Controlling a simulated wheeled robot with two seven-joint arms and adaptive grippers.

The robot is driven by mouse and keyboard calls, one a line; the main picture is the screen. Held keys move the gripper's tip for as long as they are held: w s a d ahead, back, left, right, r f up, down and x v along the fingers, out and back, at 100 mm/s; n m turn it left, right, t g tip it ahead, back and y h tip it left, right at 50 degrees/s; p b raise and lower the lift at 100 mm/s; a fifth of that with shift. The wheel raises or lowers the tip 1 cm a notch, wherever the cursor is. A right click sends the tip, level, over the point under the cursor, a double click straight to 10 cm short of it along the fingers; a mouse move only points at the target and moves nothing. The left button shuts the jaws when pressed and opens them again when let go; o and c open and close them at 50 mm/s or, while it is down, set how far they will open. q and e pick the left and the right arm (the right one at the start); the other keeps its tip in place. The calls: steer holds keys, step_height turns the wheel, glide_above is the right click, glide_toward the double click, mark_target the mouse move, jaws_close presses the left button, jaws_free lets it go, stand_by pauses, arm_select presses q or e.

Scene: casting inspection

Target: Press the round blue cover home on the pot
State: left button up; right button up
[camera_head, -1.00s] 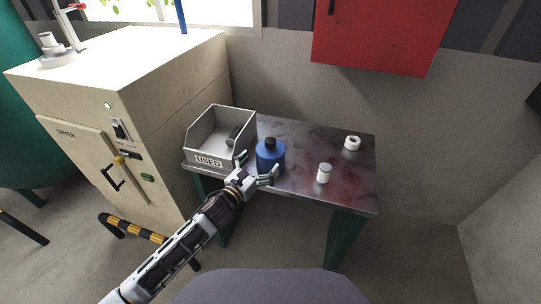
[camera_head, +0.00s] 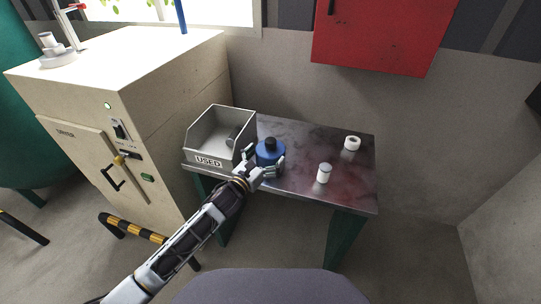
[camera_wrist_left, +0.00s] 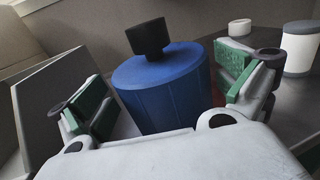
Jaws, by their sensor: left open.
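The round blue cover with a black knob (camera_head: 270,147) stands on the table, beside the grey bin; it also shows in the left wrist view (camera_wrist_left: 165,85). No pot can be made out beneath it, as its lower part is hidden by my gripper. My left gripper (camera_head: 267,168) is open at the blue cover, on its near side. In the left wrist view its two green-padded fingers (camera_wrist_left: 168,95) stand on either side of the blue body, with gaps visible. My right gripper is not in view.
A grey bin marked USED (camera_head: 208,161) stands at the table's left, holding a dark item. A beige dryer (camera_head: 150,90) is left.

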arm_select(q)
steer(key=shift+x, duration=1.35)
steer(key=c, duration=0.8)
